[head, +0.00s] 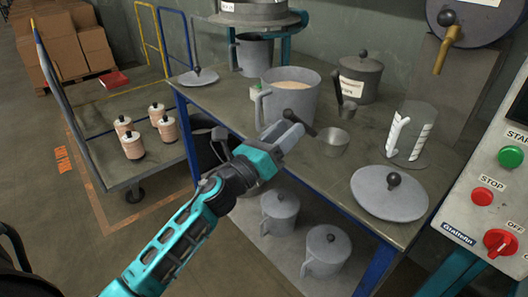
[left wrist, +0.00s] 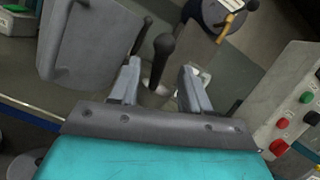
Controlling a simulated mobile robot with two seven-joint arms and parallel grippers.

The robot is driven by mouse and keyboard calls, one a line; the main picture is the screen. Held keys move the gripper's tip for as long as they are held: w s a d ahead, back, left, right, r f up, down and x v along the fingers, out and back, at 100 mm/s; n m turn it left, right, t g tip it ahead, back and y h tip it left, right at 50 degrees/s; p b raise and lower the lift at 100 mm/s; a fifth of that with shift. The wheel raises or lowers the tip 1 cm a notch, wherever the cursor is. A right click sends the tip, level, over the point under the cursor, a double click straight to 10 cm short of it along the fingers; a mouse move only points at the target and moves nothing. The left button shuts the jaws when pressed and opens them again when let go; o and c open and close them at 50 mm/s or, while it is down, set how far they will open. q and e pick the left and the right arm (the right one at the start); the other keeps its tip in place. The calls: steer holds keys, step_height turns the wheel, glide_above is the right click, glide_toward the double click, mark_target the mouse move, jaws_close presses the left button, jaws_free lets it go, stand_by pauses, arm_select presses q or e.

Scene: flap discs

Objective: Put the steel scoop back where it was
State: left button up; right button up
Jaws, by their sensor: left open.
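A steel scoop (head: 333,143) with a dark handle is on the workbench, in front of the large grey pot. A smaller scoop (head: 347,110) with a dark upright handle is just behind it. My left gripper (head: 292,130) is open at the nearer scoop's handle end. In the left wrist view, a dark handle (left wrist: 161,55) shows between the open fingers (left wrist: 160,88). I cannot tell whether they touch it. A second dark handle (left wrist: 143,36) is to the left. The scoop bowls are not clear in that view. My right gripper is not in view.
The pot (head: 290,103) with pale contents stands close behind my gripper. A clear measuring jug (head: 412,135), a grey lid (head: 390,193) and a lidded canister (head: 360,75) are on the bench (head: 300,168). A control panel (head: 488,190) is at the right.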

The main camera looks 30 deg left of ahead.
arm_select(q)
steer(key=b+v, duration=0.1)
steer(key=v, duration=0.6)
steer(key=shift+s, duration=0.4)
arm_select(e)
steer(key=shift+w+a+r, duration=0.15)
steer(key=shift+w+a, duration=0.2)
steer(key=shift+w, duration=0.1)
arm_select(q)
steer(key=s+d+f+n+g+y, duration=0.1)
steer(key=s+d+f+n+g, duration=0.2)
steer(key=f+n, duration=0.4)
steer(key=s+d+f+n+g+y, duration=0.1)
steer(key=s+d+f+n+g, duration=0.2)
steer(key=n, duration=1.1)
steer(key=s+d+f+n+g+y, duration=0.1)
steer(key=s+d+f+n+g, duration=0.2)
steer(key=s+f+n, duration=0.4)
step_height(320, 180, down, 6)
steer(key=n, duration=0.4)
steer(key=shift+d+r+n+g, duration=0.15)
steer(key=shift+d+n+g, duration=0.15)
steer(key=shift+d, duration=0.1)
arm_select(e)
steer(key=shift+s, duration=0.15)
